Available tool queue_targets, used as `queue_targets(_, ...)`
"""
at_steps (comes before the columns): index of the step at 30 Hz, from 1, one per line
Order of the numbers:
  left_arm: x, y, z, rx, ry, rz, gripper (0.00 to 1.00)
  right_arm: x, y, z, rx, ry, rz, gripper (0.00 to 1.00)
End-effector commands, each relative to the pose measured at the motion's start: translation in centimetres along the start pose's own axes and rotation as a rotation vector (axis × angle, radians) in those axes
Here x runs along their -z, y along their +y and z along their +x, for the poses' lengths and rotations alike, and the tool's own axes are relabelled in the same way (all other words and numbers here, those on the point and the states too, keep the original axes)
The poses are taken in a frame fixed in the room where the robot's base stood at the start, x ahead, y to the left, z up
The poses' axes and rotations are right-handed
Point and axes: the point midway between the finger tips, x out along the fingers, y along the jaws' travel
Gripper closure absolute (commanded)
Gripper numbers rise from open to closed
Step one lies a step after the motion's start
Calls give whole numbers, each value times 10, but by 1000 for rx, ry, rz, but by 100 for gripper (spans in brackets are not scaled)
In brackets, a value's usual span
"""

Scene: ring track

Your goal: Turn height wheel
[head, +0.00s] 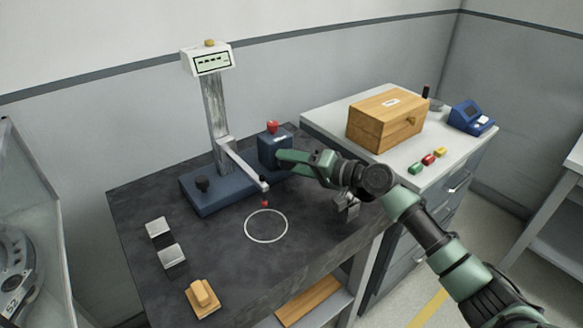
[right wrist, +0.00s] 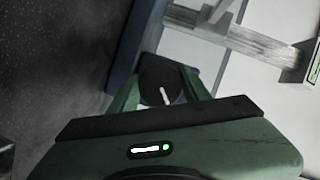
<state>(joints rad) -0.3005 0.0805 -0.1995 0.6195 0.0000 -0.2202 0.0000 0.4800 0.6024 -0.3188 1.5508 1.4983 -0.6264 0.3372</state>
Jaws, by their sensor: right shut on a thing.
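The height gauge stands on the dark bench, with a blue base (head: 205,200), a silver column (head: 215,105) and a display head (head: 207,60). A blue block (head: 270,150) with a red knob on top is at its right. My right gripper (head: 283,156) reaches this block from the right. In the right wrist view, its green fingers (right wrist: 152,88) are shut on the height wheel (right wrist: 158,78), a dark round knob with a white mark. The wheel is hidden by the gripper in the head view. My left gripper is not in view.
A white ring (head: 266,226) is marked on the bench. Two metal blocks (head: 165,243) and a wooden piece (head: 202,297) lie front left. A small metal item (head: 347,205) is below my right wrist. A wooden box (head: 385,120) stands on the cabinet at right.

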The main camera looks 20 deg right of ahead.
Motion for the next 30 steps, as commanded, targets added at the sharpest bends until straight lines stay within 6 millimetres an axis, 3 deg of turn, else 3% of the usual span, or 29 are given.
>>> queue_targets(16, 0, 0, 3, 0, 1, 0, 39, 0, 1, 0, 7, 0, 24, 93)
queue_targets(17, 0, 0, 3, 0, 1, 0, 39, 0, 1, 0, 7, 0, 24, 44)
queue_targets(18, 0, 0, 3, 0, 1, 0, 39, 0, 1, 0, 7, 0, 24, 33)
queue_targets(30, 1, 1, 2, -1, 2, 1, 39, 2, -4, -1, 9, 0, 21, 31)
